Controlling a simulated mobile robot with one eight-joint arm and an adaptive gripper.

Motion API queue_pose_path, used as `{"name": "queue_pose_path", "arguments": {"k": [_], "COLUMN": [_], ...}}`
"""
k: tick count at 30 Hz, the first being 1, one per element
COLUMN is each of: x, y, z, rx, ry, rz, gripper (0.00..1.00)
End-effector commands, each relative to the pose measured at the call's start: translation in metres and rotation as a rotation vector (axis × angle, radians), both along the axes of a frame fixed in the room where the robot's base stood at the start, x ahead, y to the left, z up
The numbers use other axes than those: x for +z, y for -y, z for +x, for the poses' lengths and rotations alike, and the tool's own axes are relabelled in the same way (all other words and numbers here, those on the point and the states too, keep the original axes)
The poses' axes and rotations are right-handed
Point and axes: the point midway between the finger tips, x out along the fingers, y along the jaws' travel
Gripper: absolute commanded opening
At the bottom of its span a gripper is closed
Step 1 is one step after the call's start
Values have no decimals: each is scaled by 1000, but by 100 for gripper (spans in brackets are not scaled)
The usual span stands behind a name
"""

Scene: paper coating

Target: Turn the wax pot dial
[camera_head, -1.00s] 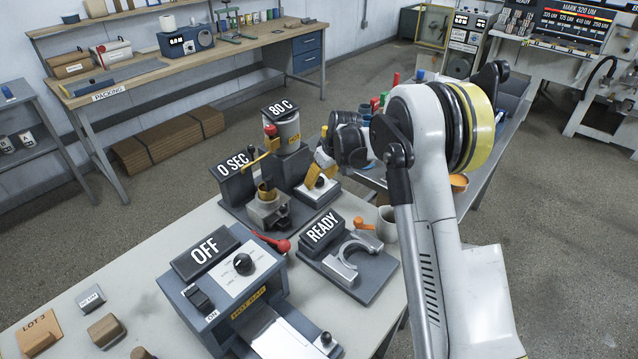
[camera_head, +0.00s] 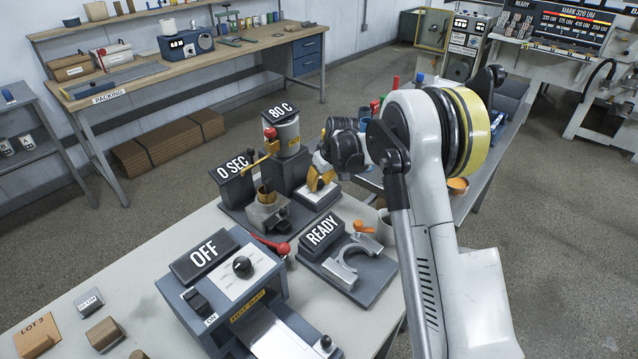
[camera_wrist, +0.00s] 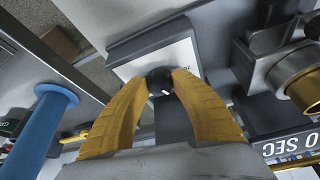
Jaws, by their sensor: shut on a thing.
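The wax pot (camera_head: 287,134) stands on a dark base under a sign reading 80 C. Its dial is a small round black knob (camera_wrist: 159,80) with a white mark, on a box with a white top plate (camera_wrist: 160,58). My gripper (camera_head: 321,180) reaches down over this box, right of the pot. In the wrist view, my gripper's yellow fingers (camera_wrist: 160,83) are closed on the dial from both sides. In the head view the fingers hide most of the dial, and I cannot read its setting.
A cup-shaped metal fixture (camera_head: 268,212) under the 0 SEC sign (camera_head: 237,165) stands close to the left. The READY stand (camera_head: 350,262) with a curved clamp is in front. The hot bar unit (camera_head: 235,290) marked OFF sits nearer. A blue cylinder (camera_wrist: 45,130) shows in the wrist view.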

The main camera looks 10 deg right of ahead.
Motion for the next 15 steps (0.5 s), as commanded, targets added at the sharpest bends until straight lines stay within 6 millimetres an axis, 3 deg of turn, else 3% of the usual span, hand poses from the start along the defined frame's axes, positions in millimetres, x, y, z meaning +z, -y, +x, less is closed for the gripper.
{"name": "queue_pose_path", "arguments": {"k": [15], "x": [0], "y": [-2], "z": [0], "rx": [-415], "ry": [3], "rz": [0], "gripper": [0]}}
